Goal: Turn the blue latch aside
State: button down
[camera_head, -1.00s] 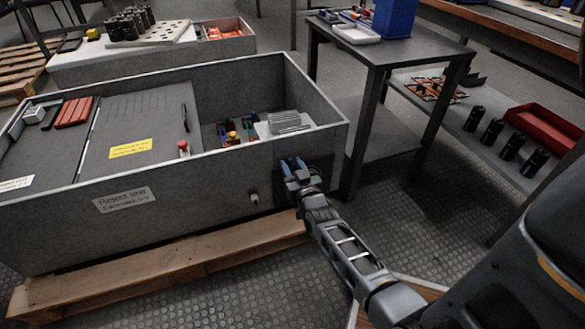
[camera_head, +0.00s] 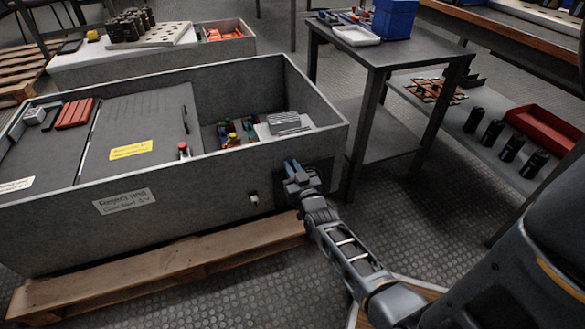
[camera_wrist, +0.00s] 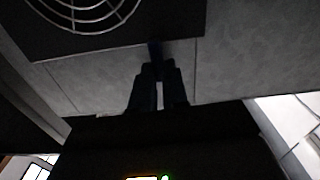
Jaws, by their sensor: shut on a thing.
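My gripper (camera_head: 291,168) is at the right end of the large grey bin, close to a dark panel (camera_head: 320,172) on its outer wall. In the wrist view my gripper's two dark fingers (camera_wrist: 158,72) are close together. They are shut on a small dark blue piece, the blue latch (camera_wrist: 154,50), at their tips. Most of the latch is hidden by the fingers, and the picture is dark, so its exact angle cannot be told.
A round wire grille (camera_wrist: 85,12) sits on the dark panel beside the fingers. The grey bin (camera_head: 225,185) stands on a wooden pallet (camera_head: 170,262). A dark metal table (camera_head: 385,50) stands close to the right. The floor between bin and table is clear.

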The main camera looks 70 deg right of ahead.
jog(key=shift+w+a+f+n+p, duration=0.2)
jog(key=shift+n+p, duration=0.6)
jog(key=shift+n, duration=2.1)
jog(key=shift+w+a+f+n+p, duration=0.2)
jog(key=shift+n+p, duration=0.55)
jog(key=shift+n, duration=2.15)
jog(key=shift+w+a+f+n+p, duration=0.2)
jog(key=shift+n+p, duration=0.6)
jog(key=shift+n, duration=2.1)
jog(key=shift+s+d, duration=0.15)
jog(key=c, duration=1.1)
grip_release()
jog(key=shift+c, duration=0.2)
jog(key=p+v, duration=0.2)
jog(key=v, duration=0.5)
jog(key=shift+s+a, duration=0.25)
jog(key=shift+s, duration=0.05)
